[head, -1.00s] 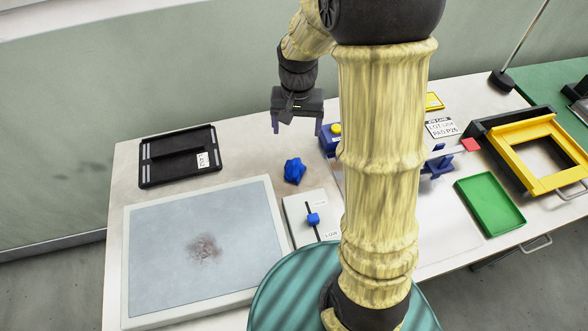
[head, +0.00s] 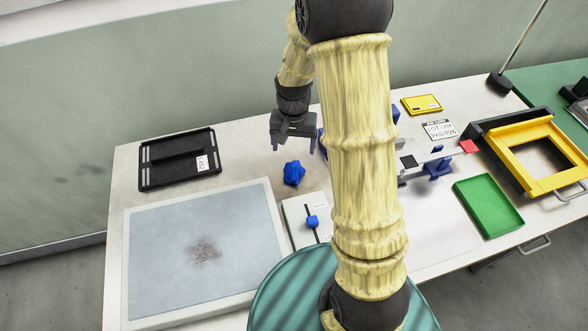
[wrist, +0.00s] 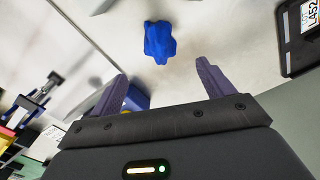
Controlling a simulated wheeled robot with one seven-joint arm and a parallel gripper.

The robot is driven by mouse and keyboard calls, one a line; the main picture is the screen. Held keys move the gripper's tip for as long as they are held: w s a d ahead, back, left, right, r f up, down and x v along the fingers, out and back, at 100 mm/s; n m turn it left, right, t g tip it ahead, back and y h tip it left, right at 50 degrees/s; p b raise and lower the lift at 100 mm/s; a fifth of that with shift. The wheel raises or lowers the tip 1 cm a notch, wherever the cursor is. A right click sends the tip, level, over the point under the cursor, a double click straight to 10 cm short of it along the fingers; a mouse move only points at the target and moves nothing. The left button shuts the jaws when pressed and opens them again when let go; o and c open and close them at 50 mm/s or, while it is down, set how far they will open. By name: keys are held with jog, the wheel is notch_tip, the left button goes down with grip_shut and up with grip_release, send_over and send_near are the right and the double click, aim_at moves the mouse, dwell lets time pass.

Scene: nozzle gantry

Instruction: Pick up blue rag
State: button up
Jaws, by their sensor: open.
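The blue rag (head: 293,173) lies crumpled on the light table, between the framed grey-blue panel and the wall side. It also shows in the wrist view (wrist: 160,41), beyond the fingertips and roughly between their lines. My gripper (head: 293,146) is above the table, a little behind the rag in the head view. Its two purple fingers are apart with nothing between them, as the wrist view shows (wrist: 161,70). The gripper and rag are not touching.
A black tray (head: 148,176) lies to the left, and a panel with a dark smudge (head: 160,270) in front of it. A white slider box (head: 296,211) with a blue knob stands near the rag. A green tray (head: 489,206) and yellow frame (head: 500,152) are at right.

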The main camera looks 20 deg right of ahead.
aim_at(294, 165)
notch_tip(294, 165, down, 5)
jog(key=shift+f+p, duration=0.1)
jog(key=shift+p, duration=0.2)
jog(key=shift+s+f+p, duration=0.15)
jog(key=shift+f+p, duration=0.6)
jog(key=shift+f, duration=1.75)
jog(key=c, duration=1.1)
